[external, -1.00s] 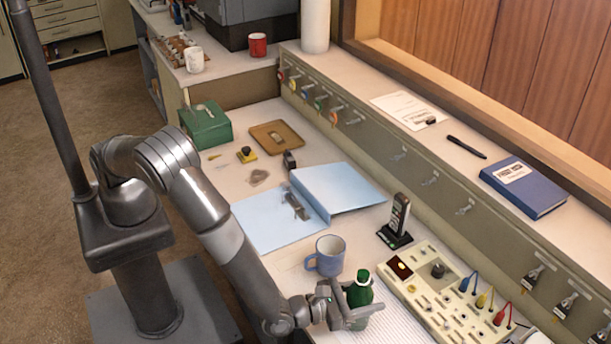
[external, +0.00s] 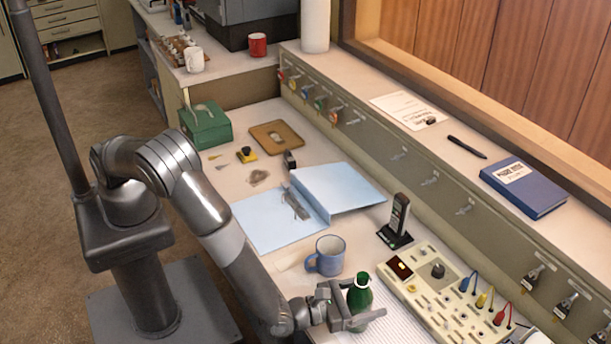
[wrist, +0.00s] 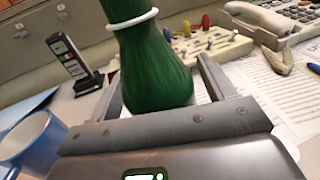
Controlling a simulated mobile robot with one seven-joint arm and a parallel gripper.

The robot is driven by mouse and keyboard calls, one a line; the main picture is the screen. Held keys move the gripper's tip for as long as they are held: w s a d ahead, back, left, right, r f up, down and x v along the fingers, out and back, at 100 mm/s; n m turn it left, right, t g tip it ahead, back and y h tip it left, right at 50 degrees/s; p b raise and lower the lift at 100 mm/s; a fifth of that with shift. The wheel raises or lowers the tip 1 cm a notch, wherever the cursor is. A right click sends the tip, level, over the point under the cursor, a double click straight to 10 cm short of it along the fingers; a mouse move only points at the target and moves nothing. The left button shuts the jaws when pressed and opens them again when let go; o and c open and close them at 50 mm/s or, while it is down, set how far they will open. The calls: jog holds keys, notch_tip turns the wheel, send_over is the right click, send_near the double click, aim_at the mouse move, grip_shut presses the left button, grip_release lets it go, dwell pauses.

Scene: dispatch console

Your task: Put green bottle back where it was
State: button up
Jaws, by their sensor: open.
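The green bottle (external: 360,293) stands upright on the desk, at the front beside the console panel, and its lower part is partly hidden by my gripper in the external view. My gripper (external: 358,312) is low at the bottle, with its fingers open on either side of it. In the wrist view the bottle (wrist: 155,65) rises between the two open fingers, its top cut off by the frame. A white ring circles its neck. I cannot tell whether either finger touches it.
A blue mug (external: 327,256) stands close behind the gripper. The cream switch panel (external: 440,295) lies to the bottle's right, and a handset in its cradle (external: 397,222) stands behind. An open blue binder (external: 300,205) lies farther back. Printed paper (wrist: 275,95) lies beside the bottle.

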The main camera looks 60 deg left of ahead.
jog(key=v, duration=1.2)
jog(key=w+a+r+n+g+y, duration=0.2)
jog(key=w+a+r+n+y, duration=0.25)
jog(key=a, duration=0.35)
jog(key=w+a+r+n+g+y, duration=0.1)
jog(key=w+a+r+n+y, duration=0.3)
jog(key=a, duration=0.5)
jog(key=w+a+r+n+g+y, duration=0.2)
jog(key=w+a+r+n+y, duration=0.1)
jog(key=w+a+r+n, duration=0.4)
jog(key=s+a+r+n+g, duration=0.2)
jog(key=a+n+g, duration=0.15)
jog(key=a, duration=0.55)
jog(key=s+a+r+n+g, duration=0.2)
jog(key=s+a+n, duration=0.15)
jog(key=a, duration=0.45)
jog(key=s+a+r+n+g, duration=0.25)
jog(key=a+n, duration=0.25)
jog(key=a, duration=0.4)
jog(key=s+a+r+n+h, duration=0.2)
jog(key=s+a+n+h, duration=0.1)
jog(key=s+n, duration=0.2)
jog(key=s+a+r+n+t+h, duration=0.1)
jog(key=s+a+r+n+h, duration=0.2)
jog(key=s+n, duration=0.3)
jog(key=shift+s+a+h, duration=0.2)
jog(key=shift+s+h, duration=0.1)
jog(key=shift+h, duration=0.15)
